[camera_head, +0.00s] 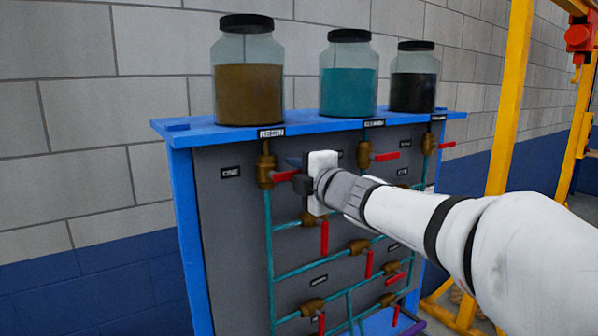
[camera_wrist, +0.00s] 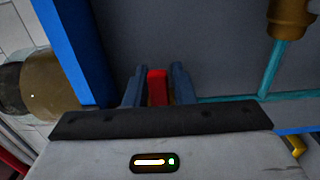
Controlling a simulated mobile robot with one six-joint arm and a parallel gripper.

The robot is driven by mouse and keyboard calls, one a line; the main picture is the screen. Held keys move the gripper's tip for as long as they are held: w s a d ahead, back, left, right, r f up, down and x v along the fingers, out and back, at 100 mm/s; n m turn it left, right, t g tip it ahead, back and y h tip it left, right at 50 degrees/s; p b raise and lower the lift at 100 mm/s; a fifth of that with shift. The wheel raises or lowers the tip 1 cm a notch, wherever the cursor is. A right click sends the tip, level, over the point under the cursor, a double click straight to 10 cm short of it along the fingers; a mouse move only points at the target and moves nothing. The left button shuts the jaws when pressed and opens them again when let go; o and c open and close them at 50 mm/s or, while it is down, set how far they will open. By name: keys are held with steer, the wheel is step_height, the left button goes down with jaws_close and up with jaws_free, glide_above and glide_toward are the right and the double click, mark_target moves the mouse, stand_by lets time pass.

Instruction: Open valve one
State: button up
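Valve one is the brass valve (camera_head: 265,168) under the resin jar, beside a small plate reading "ONE" (camera_head: 231,172). Its red handle (camera_head: 284,176) points sideways to the right, across the vertical pipe. My gripper (camera_head: 299,181) is at the handle's right end and hides its tip. In the wrist view the red handle (camera_wrist: 157,88) stands between the two dark fingers of my gripper (camera_wrist: 158,92). Narrow gaps show beside the handle, so the fingers look open around it rather than closed on it.
Jars of brown (camera_head: 249,92), teal (camera_head: 348,90) and dark liquid (camera_head: 413,90) stand on the blue shelf (camera_head: 190,133). Other red-handled valves, such as one upper middle (camera_head: 364,155) and one below (camera_head: 308,219), sit close to my arm. A yellow frame (camera_head: 508,100) stands at right.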

jaws_close()
steer(key=shift+f+m, duration=0.15)
steer(key=shift+m, duration=0.15)
steer(key=shift+s+a+f+m+p, duration=0.5)
steer(key=shift+a+f+m, duration=0.25)
steer(key=shift+m, duration=2.15)
steer(key=shift+s+a+f+m+p, duration=0.5)
steer(key=shift+a+f+m, duration=0.25)
steer(key=shift+m, duration=2.15)
steer(key=shift+s+a+f+m+p, duration=0.4)
steer(key=shift+a+f+m+p, duration=0.35)
steer(key=shift+m, duration=2.15)
steer(key=shift+d, duration=0.1)
steer(key=shift+o, duration=1.7)
jaws_free()
steer(key=shift+f, duration=0.15)
